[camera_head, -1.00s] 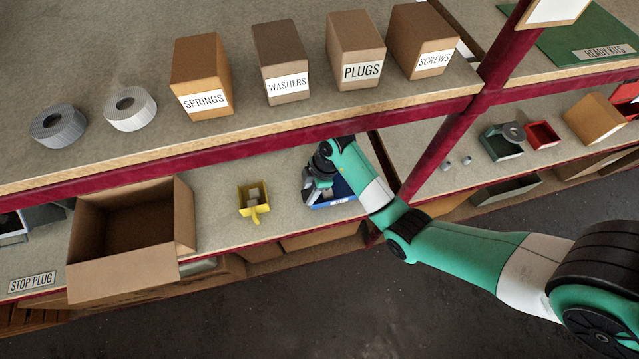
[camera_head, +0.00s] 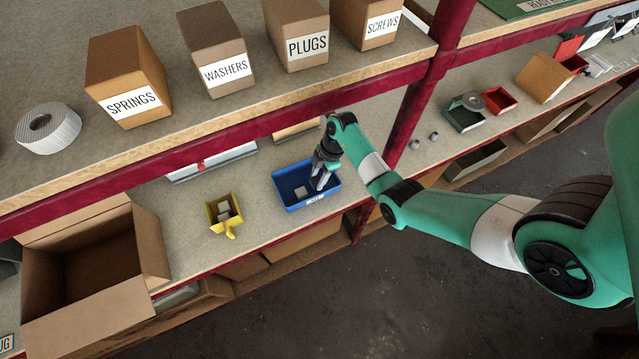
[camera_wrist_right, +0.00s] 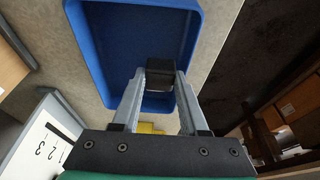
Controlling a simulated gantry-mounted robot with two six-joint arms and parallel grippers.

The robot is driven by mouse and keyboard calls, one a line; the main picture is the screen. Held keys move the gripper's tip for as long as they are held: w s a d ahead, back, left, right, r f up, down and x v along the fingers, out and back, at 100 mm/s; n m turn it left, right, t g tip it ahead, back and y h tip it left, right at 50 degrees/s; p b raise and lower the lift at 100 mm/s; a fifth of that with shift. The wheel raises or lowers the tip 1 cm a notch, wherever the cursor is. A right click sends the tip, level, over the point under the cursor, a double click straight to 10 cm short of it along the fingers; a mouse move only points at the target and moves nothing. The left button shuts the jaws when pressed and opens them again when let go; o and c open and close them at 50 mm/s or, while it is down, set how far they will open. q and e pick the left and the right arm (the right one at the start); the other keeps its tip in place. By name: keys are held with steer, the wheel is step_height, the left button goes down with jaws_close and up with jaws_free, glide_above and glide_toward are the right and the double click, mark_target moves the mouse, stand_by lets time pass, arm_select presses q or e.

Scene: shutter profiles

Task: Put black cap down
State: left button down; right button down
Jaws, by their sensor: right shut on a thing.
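The black cap (camera_wrist_right: 160,66) is gripped between the fingertips of my right gripper (camera_head: 321,181) in the right wrist view. My right gripper is shut on it and points down into the right part of the blue bin (camera_head: 283,202). The blue bin (camera_wrist_right: 87,50) also surrounds the cap in the right wrist view. Whether the cap touches the bin floor, I cannot tell. In the head view the cap is not clear between the fingers. A small light grey piece (camera_head: 300,192) lies in the bin. My left gripper is not in view.
A yellow bin (camera_head: 211,219) with small grey pieces stands left of the blue bin. An open cardboard box (camera_head: 150,244) is farther left. The upper shelf edge (camera_head: 230,137) and a red post (camera_head: 415,100) are close to my right arm.

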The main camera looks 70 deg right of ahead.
steer(key=f, duration=0.1)
steer(key=f+b, duration=0.2)
steer(key=f, duration=0.1)
steer(key=shift+s+d, duration=0.2)
steer(key=shift+d, duration=0.15)
steer(key=c, duration=0.7)
jaws_free()
steer(key=shift+f, duration=0.1)
steer(key=p+v, duration=0.5)
steer(key=v, duration=0.7)
